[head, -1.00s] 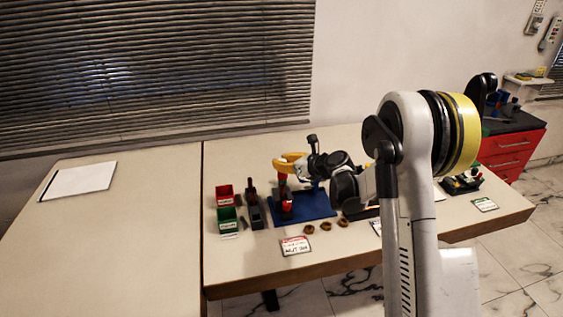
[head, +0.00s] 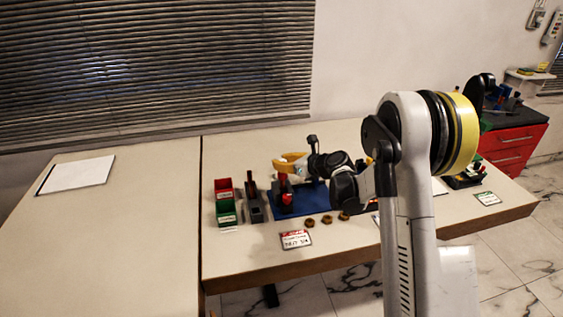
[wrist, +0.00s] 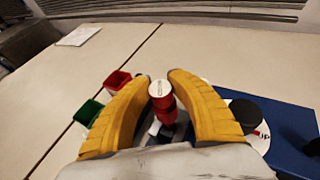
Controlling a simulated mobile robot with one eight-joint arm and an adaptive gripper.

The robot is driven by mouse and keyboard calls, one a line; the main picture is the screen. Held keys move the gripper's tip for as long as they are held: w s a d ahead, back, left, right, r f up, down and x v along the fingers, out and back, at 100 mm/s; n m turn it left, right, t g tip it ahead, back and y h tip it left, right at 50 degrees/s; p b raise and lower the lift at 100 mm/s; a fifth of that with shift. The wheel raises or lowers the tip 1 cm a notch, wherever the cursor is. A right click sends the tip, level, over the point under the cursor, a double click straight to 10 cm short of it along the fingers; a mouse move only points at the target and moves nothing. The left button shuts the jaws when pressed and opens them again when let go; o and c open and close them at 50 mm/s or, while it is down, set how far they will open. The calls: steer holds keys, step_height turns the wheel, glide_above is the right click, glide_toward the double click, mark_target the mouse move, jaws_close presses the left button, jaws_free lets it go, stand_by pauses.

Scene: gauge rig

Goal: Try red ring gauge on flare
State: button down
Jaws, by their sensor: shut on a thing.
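My gripper (wrist: 160,80) has curved yellow fingers closed on a red gauge (wrist: 166,106) with a round, pale, marked top. In the head view my gripper (head: 279,163) is over the blue base plate (head: 316,203), and the red gauge (head: 283,181) hangs below the fingers. A red part (head: 287,198) stands on the plate just under it. I cannot tell whether the gauge touches it. The flare itself is not clearly visible; the gauge and fingers cover that spot.
A red bin (head: 223,187) and a green bin (head: 226,211) stand left of the plate, with dark holders (head: 253,205) between. A black knob (wrist: 245,112) stands close right. The left table is mostly clear.

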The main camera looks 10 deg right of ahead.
mark_target(281, 160)
steer(key=shift+f+b, duration=0.3)
steer(key=shift+f, duration=0.05)
stand_by(0.3)
steer(key=shift+r, duration=0.2)
stand_by(1.2)
steer(key=shift+r+p, duration=1.85)
steer(key=shift+r, duration=1.05)
